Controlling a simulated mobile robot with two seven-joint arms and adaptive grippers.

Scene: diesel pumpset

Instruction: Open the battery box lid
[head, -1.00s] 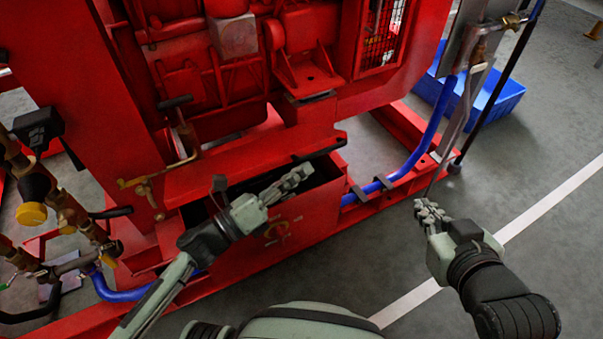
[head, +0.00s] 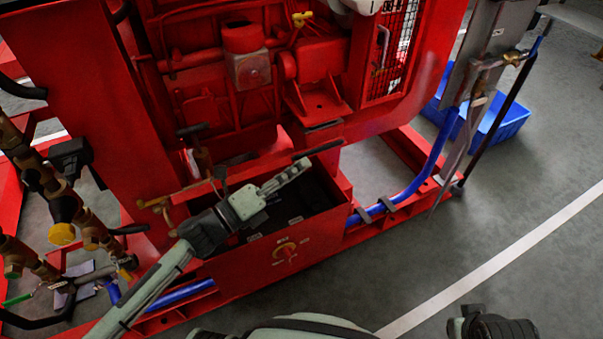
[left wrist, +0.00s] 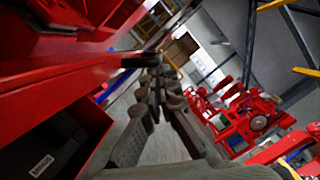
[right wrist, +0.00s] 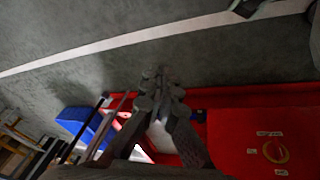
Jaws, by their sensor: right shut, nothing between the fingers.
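A black bar (head: 318,149) lies along the lid's right end. My left gripper (head: 303,163) is shut and empty over the box opening, its tips close under the lid edge; I cannot tell whether they touch. In the left wrist view the lid (left wrist: 60,88) is beside the fingers. My right gripper (right wrist: 163,78) is shut and empty, away from the box.
Red engine parts (head: 240,65) rise behind the box. Brass valves and pipes (head: 65,205) stand at the left. A blue hose (head: 405,195) and a blue bin (head: 505,125) are at the right.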

